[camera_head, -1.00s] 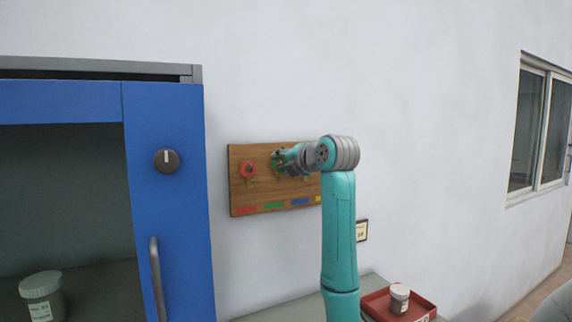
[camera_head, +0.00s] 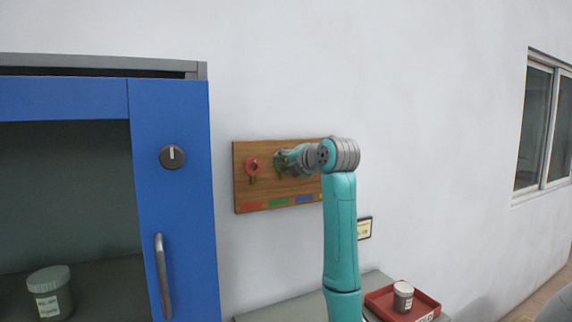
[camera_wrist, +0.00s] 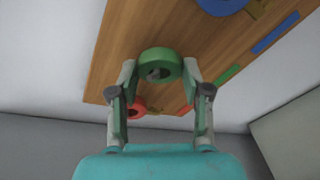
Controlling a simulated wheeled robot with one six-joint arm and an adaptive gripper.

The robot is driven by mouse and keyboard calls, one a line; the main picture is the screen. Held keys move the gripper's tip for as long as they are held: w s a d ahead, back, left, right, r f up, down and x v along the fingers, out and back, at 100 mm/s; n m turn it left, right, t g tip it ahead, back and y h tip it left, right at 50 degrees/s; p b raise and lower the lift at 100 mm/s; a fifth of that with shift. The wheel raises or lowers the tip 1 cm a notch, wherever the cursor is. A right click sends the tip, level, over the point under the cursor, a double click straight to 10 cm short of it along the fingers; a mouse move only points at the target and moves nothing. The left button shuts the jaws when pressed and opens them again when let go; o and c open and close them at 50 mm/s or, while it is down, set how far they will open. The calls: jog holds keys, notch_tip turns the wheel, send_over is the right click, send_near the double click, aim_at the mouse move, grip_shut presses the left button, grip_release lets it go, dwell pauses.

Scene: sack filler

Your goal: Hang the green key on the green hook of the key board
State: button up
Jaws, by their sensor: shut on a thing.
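My gripper (camera_wrist: 159,72) is shut on the round green head of the green key (camera_wrist: 176,65), close in front of the wooden key board (camera_wrist: 135,40). A small grey piece shows in the hole of the green head. I cannot tell whether it is the hook's tip passing through. In the head view the gripper (camera_head: 286,160) and the green key (camera_head: 279,167) are at the board's middle, above the green label (camera_head: 278,202). The gripper and wrist hide part of the board. The green hook is not clearly seen.
A red key (camera_head: 253,166) hangs left of my gripper. A blue key (camera_wrist: 222,4) shows at the wrist view's top edge. A blue cabinet (camera_head: 175,220) stands left of the board. A red tray (camera_head: 380,303) with a jar (camera_head: 403,294) is below right.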

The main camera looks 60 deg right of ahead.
jog(key=o, duration=1.1)
jog(key=v, duration=1.2)
jog(key=shift+a, duration=0.1)
